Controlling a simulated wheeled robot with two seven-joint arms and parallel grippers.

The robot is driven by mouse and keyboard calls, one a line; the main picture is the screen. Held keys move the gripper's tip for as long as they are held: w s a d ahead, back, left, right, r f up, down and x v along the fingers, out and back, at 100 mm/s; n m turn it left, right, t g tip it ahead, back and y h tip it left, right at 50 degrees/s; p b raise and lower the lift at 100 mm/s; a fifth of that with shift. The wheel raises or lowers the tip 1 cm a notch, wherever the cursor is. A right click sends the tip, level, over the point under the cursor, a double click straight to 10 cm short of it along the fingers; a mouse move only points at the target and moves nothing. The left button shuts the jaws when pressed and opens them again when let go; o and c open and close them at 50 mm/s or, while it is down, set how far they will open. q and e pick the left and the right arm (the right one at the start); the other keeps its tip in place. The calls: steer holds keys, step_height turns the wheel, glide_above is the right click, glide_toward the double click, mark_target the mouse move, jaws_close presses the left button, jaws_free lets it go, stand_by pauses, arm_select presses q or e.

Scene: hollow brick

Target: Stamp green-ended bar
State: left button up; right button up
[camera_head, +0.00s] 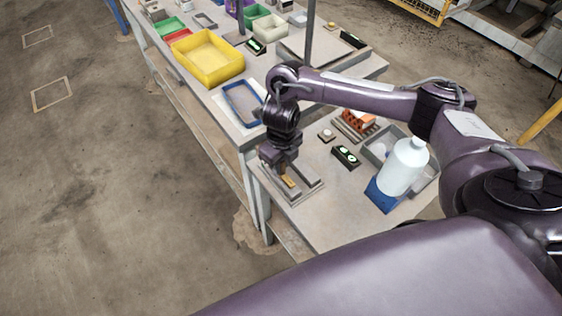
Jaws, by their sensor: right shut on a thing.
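My right gripper (275,158) points down at the near left corner of the table, low over a grey fixture (311,187) with raised sides. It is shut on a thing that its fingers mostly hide. A small yellow-brown piece (290,181) shows just beside the fingers, within the fixture; I cannot tell whether it is the held thing. No green end can be made out there. A dark block with pale green spots (345,155) lies to the right of the gripper, apart from it. My left gripper is not in view.
An orange hollow brick (358,121) sits on a holder behind. A white bottle (404,168) stands by a blue piece (381,196) and a grey tray (430,188) at right. A blue-rimmed tray (229,93) and yellow bin (207,77) are farther back. The table's left edge is close.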

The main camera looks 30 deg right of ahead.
steer(key=shift+f+b, duration=0.4)
steer(key=shift+f, duration=0.05)
stand_by(1.2)
step_height(320, 180, up, 7)
steer(key=p, duration=0.7)
steer(key=shift+r, duration=0.1)
stand_by(0.4)
